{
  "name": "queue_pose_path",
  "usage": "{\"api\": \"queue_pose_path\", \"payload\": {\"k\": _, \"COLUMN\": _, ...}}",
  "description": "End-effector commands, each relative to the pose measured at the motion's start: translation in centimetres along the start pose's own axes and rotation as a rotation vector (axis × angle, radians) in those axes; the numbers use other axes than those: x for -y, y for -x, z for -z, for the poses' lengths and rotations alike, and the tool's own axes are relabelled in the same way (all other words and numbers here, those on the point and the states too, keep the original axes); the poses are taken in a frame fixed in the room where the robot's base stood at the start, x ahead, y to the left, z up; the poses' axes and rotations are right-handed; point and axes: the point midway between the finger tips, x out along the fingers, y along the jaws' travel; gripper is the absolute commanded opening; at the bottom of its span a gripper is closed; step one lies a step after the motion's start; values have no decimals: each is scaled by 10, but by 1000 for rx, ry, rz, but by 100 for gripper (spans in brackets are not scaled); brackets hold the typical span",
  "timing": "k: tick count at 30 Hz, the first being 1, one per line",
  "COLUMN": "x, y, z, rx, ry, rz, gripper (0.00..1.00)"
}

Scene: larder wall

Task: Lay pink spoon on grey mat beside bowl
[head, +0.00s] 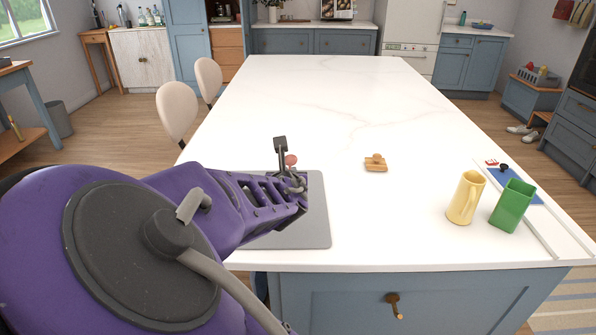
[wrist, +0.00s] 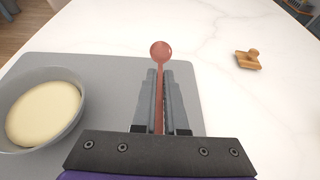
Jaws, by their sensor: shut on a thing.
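The pink spoon (wrist: 161,52) is held between the fingers of my gripper (wrist: 163,95), its round end pointing away past the fingertips. In the head view the spoon's pink round end (head: 291,160) shows at my gripper (head: 285,155). The grey mat (head: 316,220) lies on the white worktop, partly hidden by my arm. In the wrist view the mat (wrist: 110,70) is under my gripper. The grey bowl (wrist: 78,78) with pale yellow contents stands on the mat, left of my gripper. The bowl is hidden in the head view. I cannot tell whether the spoon touches the mat.
A small wooden object (head: 376,163) lies right of the mat; it also shows in the wrist view (wrist: 248,60). A yellow jug (head: 466,198) and a green container (head: 512,206) stand at the right, near a blue item (head: 530,190). The middle and far worktop (head: 320,100) is clear.

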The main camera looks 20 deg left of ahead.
Motion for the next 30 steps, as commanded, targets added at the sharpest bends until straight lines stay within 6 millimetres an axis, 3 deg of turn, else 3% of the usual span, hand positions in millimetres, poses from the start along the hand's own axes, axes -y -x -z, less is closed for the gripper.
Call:
{"api": "queue_pose_path", "payload": {"k": 3, "x": 2, "y": -10, "z": 23, "rx": -1, "ry": 1, "rz": 4, "gripper": 0}}
{"api": "queue_pose_path", "payload": {"k": 10, "x": 1, "y": -17, "z": 40, "rx": 0, "ry": 0, "rz": 3, "gripper": 0}}
{"api": "queue_pose_path", "payload": {"k": 16, "x": 1, "y": -28, "z": 66, "rx": -1, "ry": 1, "rz": 3, "gripper": 0}}
{"api": "queue_pose_path", "payload": {"k": 28, "x": 1, "y": -30, "z": 71, "rx": 1, "ry": 2, "rz": 3, "gripper": 0}}
{"api": "queue_pose_path", "payload": {"k": 29, "x": 1, "y": -30, "z": 70, "rx": 1, "ry": 1, "rz": 2, "gripper": 14}}
{"api": "queue_pose_path", "payload": {"k": 30, "x": 1, "y": -30, "z": 70, "rx": 1, "ry": 1, "rz": 2, "gripper": 21}}
